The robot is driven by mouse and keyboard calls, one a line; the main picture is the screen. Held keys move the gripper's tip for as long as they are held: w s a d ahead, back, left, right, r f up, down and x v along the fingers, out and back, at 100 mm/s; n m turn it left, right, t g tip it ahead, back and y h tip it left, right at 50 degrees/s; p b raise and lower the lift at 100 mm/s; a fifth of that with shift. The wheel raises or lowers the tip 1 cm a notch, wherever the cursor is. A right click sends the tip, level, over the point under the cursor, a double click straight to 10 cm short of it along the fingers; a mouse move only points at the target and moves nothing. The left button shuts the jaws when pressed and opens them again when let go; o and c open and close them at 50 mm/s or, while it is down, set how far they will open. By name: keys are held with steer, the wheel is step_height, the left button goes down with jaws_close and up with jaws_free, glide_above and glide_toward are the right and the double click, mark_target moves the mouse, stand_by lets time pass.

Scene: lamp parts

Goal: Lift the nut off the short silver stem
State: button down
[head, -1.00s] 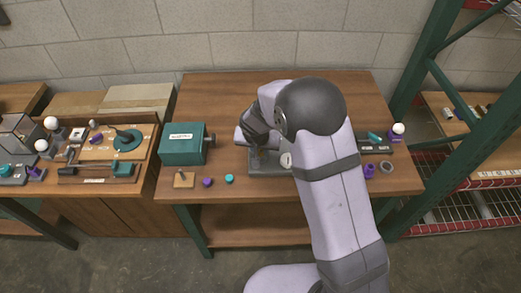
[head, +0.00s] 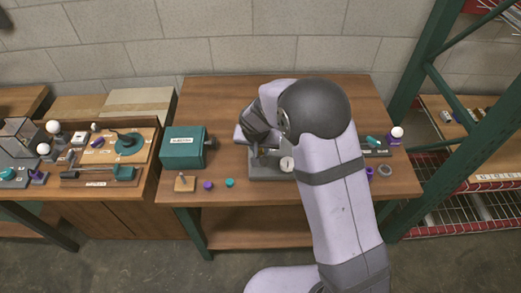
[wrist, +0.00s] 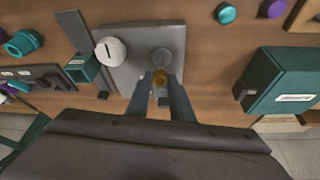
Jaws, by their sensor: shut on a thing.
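My gripper (wrist: 161,77) is closed around a small brass-coloured nut (wrist: 160,80), which shows between its fingertips in the wrist view. The nut is over the near part of a grey plate (wrist: 140,32). I also cannot tell whether the nut still touches a stem. In the head view my gripper (head: 264,150) is above the grey plate (head: 272,173), and my arm hides much of that area, including the nut.
A white round part (wrist: 112,51) is on the plate's left side. A teal box (head: 184,147) stands left of the plate. A purple cap (head: 208,185) and a teal cap (head: 230,183) lie in front. Small parts and a rack are at right. The table's back is clear.

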mark_target(260, 153)
steer(key=shift+r, duration=0.3)
steer(key=shift+r+p, duration=1.2)
steer(key=shift+r, duration=0.75)
steer(key=shift+d, duration=0.1)
